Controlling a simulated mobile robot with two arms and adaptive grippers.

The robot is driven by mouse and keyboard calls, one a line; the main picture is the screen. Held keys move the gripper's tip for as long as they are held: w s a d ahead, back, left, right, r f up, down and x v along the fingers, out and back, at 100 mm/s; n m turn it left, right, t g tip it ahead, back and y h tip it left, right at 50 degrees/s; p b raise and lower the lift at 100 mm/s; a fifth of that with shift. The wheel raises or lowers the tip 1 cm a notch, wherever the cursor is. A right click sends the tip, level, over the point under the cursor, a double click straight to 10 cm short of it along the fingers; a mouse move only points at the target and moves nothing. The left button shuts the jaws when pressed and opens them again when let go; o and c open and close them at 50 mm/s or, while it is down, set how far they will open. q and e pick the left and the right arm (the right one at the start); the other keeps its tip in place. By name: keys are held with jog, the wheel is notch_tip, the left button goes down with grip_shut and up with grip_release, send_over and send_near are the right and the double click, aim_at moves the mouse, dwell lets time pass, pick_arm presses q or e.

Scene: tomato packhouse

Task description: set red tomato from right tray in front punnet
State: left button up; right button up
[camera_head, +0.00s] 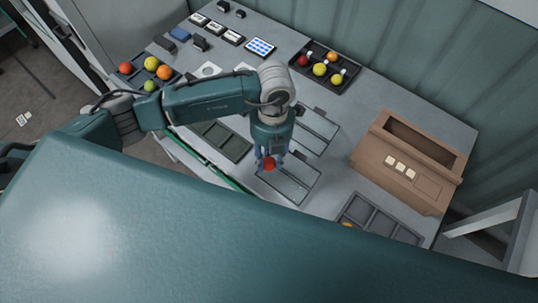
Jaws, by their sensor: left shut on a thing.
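My left gripper (269,161) is shut on a red tomato (269,165). It holds the tomato above the near left part of a grey, rectangular punnet (300,187), the front one of two. I cannot tell the height of the tomato above it. The other punnet (318,122) lies just behind, partly hidden by my arm. A dark tray (345,84) at the back holds red, yellow and orange tomatoes. Another dark tray (134,82) at the left holds red, yellow, orange and green ones. My right gripper is not in view.
A brown box (408,165) with pale labels stands at the right. A grey compartment tray (385,223) is at the front right, with an orange thing at its near edge. A green-grey tray (222,140) lies left of the gripper. Small dark devices (215,28) line the back left.

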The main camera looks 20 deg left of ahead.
pick_arm(q)
jog(key=shift+f+b, duration=2.05)
jog(key=shift+f, duration=0.85)
jog(key=o, duration=0.9)
jog(key=c, duration=0.3)
jog(key=shift+c, duration=0.2)
jog(key=shift+r, duration=0.1)
jog(key=shift+r+p, duration=1.95)
jog(key=shift+r, duration=1)
